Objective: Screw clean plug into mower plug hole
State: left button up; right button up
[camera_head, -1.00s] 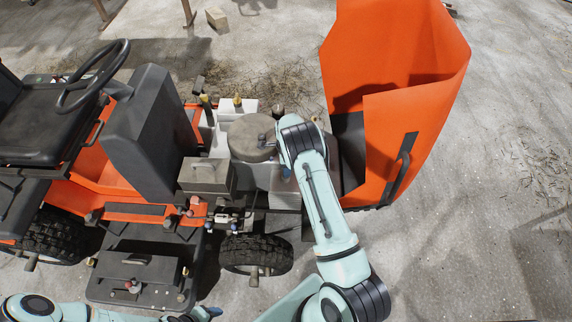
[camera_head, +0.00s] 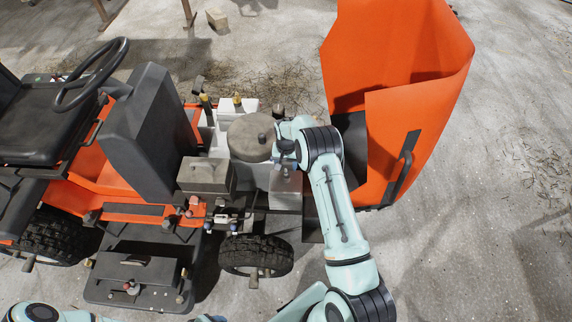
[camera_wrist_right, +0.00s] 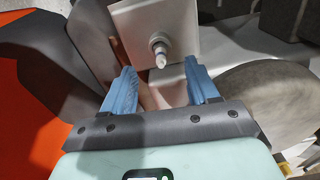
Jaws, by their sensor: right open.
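The orange riding mower (camera_head: 150,190) stands with its hood tipped open and its engine (camera_head: 250,138) exposed. In the right wrist view a pale plug with a metal collar (camera_wrist_right: 159,50) sticks out of the face of a light grey block (camera_wrist_right: 150,22). That block also shows in the head view (camera_head: 285,190). My right gripper (camera_wrist_right: 166,84) is open, its blue fingers apart on either side of the plug's line, with nothing between them. In the head view its arm hides most of it at the engine's right side. My left gripper (camera_head: 207,318) barely shows at the bottom edge.
The raised orange hood (camera_head: 400,100) stands close to the right of my right arm. A round grey cover (camera_head: 250,137) and a grey box (camera_head: 206,176) sit left of my right gripper. The concrete floor at the right is clear.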

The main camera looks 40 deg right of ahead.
aim_at(286, 169)
jog(key=shift+f, duration=0.1)
dwell(0.4)
jog(key=shift+f, duration=1.65)
pick_arm(q)
jog(key=shift+s+f, duration=0.3)
jog(key=shift+f, duration=0.05)
pick_arm(e)
grip_shut()
